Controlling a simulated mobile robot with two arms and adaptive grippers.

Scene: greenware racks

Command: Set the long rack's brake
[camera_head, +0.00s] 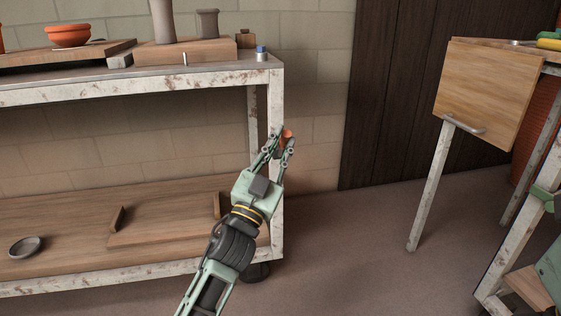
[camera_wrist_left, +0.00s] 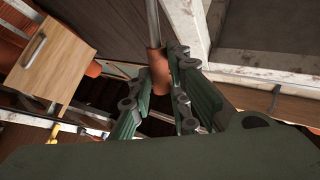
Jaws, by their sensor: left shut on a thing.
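The long rack (camera_head: 150,85) fills the left of the head view, with a chipped white metal frame and wooden shelves. A dark caster (camera_head: 256,272) shows below its right end post. My left gripper (camera_head: 282,142) is at that post, between the two shelf levels. It is shut on an orange grip (camera_head: 287,134). In the left wrist view the grip (camera_wrist_left: 158,73) sits on the end of a thin metal rod (camera_wrist_left: 152,24), between the fingers (camera_wrist_left: 158,100). Where the rod joins the rack is hidden.
Terracotta and grey pots stand on the top shelf; a grey bowl (camera_head: 25,247) and boards lie below. A wooden panel with a handle (camera_head: 487,92) hangs from a bench at right. Bare floor (camera_head: 345,240) lies between.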

